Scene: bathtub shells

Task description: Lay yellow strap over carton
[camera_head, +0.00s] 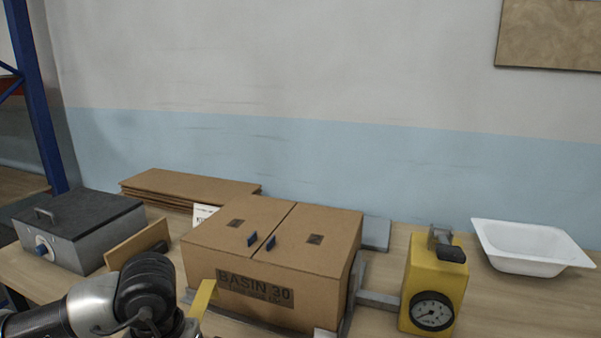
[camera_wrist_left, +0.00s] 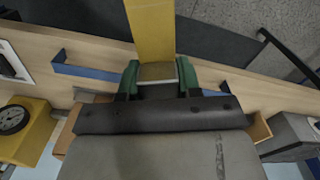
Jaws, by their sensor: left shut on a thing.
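The carton (camera_head: 265,262), marked BASIN 30, stands upright on the bench with its top flaps closed flat. The yellow strap (camera_head: 203,297) shows as a short tilted piece in front of the carton's left front face. In the left wrist view the strap (camera_wrist_left: 152,30) runs out between the green fingertips of my left gripper (camera_wrist_left: 157,76), which is shut on its end. In the head view my left arm comes in at lower left, and its fingertips are hidden. No strap lies over the carton top. My right gripper is not in view.
A yellow tensioner-like device with a dial (camera_head: 436,285) stands right of the carton, joined by a grey bar (camera_head: 378,299). A white basin (camera_head: 530,247) sits farther right. A grey box with a dark lid (camera_head: 75,225) and stacked cardboard (camera_head: 190,186) stand left and behind.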

